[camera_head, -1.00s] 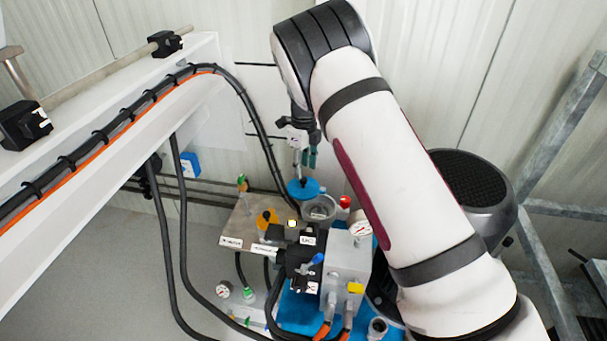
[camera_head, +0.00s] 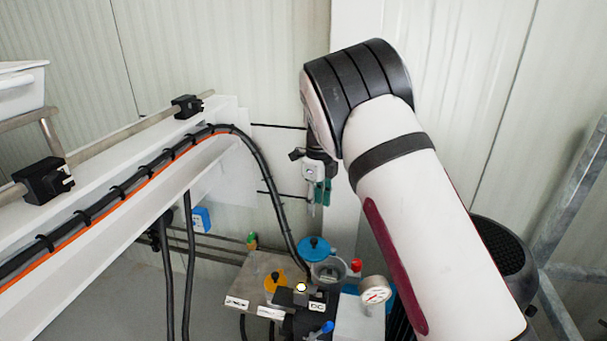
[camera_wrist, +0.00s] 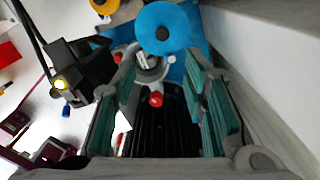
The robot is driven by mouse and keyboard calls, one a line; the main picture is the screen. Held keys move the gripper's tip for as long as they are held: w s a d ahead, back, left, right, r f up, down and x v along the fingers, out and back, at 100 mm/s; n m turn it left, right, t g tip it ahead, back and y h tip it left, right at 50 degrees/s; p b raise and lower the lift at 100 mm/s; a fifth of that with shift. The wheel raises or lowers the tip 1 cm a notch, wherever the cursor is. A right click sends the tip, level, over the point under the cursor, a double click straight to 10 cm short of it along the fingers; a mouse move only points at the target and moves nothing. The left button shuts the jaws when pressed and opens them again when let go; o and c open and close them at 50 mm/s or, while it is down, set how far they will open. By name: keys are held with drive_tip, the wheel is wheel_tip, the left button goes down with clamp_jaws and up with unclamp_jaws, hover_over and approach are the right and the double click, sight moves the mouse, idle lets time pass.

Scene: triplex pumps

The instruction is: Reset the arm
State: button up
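My arm comes in from the lower right in the head view and bends down at a black-banded joint. My gripper (camera_head: 318,198) hangs below that joint, pointing down in front of the pale wall, above the pump equipment. In the wrist view my gripper (camera_wrist: 162,78) has two fingers with teal pads standing well apart. Nothing is held between them. Behind the gap, a blue round cap (camera_wrist: 163,27) and a red knob (camera_wrist: 156,99) show below the fingers.
The pump block with a pressure gauge (camera_head: 375,290), blue cap (camera_head: 314,248) and orange cap (camera_head: 275,281) stands below the gripper. A white beam (camera_head: 60,275) with black cables (camera_head: 262,170) runs on the left. A grey metal frame (camera_head: 572,190) stands at right.

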drive_tip(key=s+d+r+n+y, duration=0.1)
drive_tip(key=s+d+r+n, duration=0.25)
drive_tip(key=s+r, duration=0.35)
drive_tip(key=s+d+r+n, duration=0.2)
drive_tip(key=s+r+n, duration=0.3)
drive_tip(key=s, duration=0.4)
drive_tip(key=s+d+r+n+y, duration=0.1)
drive_tip(key=s+d+r+n, duration=0.1)
drive_tip(key=s+r+n, duration=0.4)
drive_tip(key=s+d+f+n+h, duration=0.15)
drive_tip(key=s+n, duration=0.35)
drive_tip(key=s, duration=0.9)
drive_tip(key=s+d+f+n+h, duration=0.15)
drive_tip(key=s+n, duration=0.45)
drive_tip(key=s, duration=0.9)
wheel_tip(320, 180, up, 21)
drive_tip(key=t+y+p, duration=0.1)
drive_tip(key=t+p, duration=0.3)
drive_tip(key=p, duration=1.5)
drive_tip(key=shift+w+r, duration=0.15)
drive_tip(key=shift+w, duration=0.25)
